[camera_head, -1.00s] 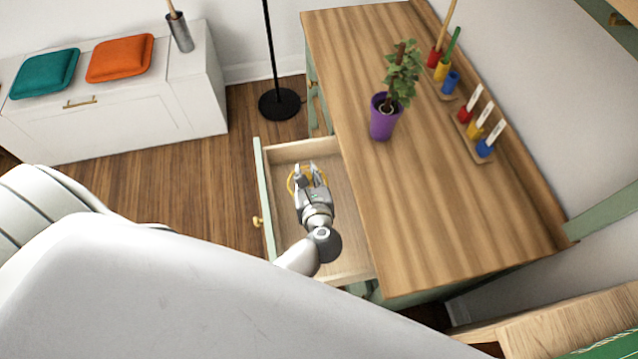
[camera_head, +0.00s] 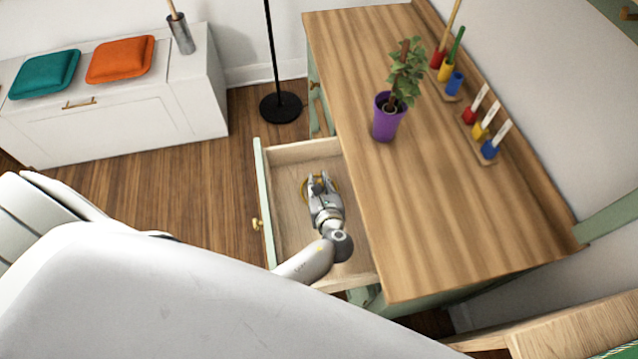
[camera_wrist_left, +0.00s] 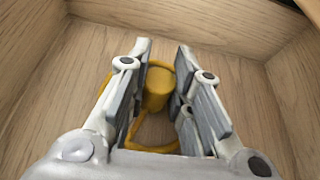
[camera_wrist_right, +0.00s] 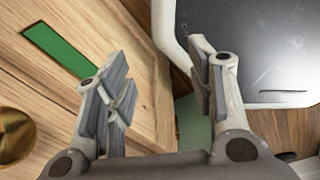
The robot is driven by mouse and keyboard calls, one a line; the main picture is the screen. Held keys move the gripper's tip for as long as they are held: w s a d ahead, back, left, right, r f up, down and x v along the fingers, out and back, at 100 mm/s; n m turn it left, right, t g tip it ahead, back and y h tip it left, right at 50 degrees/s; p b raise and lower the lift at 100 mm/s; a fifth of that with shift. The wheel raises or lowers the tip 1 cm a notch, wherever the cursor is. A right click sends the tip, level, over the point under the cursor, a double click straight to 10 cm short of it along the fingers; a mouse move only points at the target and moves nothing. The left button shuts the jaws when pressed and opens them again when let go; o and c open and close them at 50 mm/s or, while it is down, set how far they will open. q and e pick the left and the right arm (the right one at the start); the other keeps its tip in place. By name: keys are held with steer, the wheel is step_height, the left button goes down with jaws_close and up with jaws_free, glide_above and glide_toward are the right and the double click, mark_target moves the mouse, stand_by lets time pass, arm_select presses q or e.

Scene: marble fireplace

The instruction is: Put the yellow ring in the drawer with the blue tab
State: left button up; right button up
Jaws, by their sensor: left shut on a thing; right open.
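The yellow ring (camera_head: 305,192) is inside the open drawer (camera_head: 290,222) of the wooden-topped desk. My left gripper (camera_head: 320,181) reaches down into the drawer and is shut on the ring. In the left wrist view, its fingers (camera_wrist_left: 162,52) close on the ring's thick yellow stub (camera_wrist_left: 157,90), with the thin loop below. The ring is low in the drawer; I cannot tell whether it touches the floor. No blue tab shows on this drawer; its front's outer face is mostly hidden. My right gripper (camera_wrist_right: 158,53) is open and empty.
The desk top (camera_head: 420,200) holds a purple plant pot (camera_head: 388,122) and racks with red, yellow and blue holders (camera_head: 480,128). A black lamp base (camera_head: 281,107) stands beyond the drawer. A green strip on wood (camera_wrist_right: 57,50) is near my right gripper.

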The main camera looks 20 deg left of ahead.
arm_select(q)
steer(key=shift+f, duration=0.15)
steer(key=o, duration=0.8)
steer(key=shift+r, duration=0.25)
steer(key=v, duration=1.2)
